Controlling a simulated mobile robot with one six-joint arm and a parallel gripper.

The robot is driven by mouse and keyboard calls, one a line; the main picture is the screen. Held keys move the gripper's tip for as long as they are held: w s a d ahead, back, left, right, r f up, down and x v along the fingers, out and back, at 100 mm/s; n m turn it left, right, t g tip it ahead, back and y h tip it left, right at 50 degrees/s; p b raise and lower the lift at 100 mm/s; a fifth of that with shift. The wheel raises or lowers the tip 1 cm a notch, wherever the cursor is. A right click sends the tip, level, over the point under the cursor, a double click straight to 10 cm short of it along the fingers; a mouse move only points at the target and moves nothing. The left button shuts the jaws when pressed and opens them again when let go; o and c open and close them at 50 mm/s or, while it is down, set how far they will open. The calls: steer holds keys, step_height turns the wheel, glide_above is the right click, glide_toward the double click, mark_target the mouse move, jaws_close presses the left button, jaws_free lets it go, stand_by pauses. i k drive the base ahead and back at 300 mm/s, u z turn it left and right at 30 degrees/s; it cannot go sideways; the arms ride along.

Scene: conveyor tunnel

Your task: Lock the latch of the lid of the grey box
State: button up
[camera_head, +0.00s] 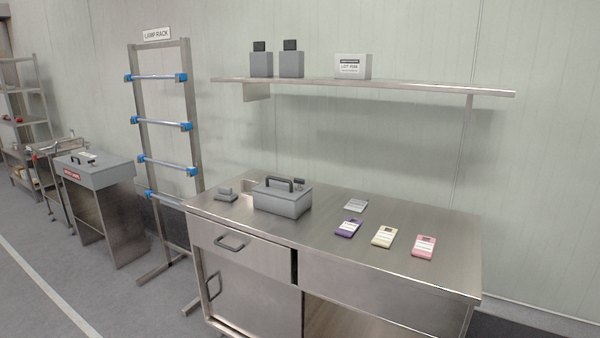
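A grey box (283,203) stands on the steel workbench (330,222), near its left back part. Its lid (272,191) looks closed and carries a dark arched handle (280,183). A small dark piece (299,183) sits at the lid's right end; I cannot tell whether it is the latch or how the latch stands. A second grey box (100,178) with a red label and a dark handle stands on a steel stand at the left. My gripper is not in view.
A small grey block (227,196) lies left of the workbench box. Purple (348,228), cream (383,236), pink (424,246) and grey (356,205) cards lie to the right. A wall shelf (400,86) hangs above. A lamp rack (192,130) stands left of the bench.

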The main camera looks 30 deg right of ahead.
mark_target(299, 181)
steer(key=z, duration=0.05)
steer(key=i, duration=1.15)
steer(key=u, duration=0.4)
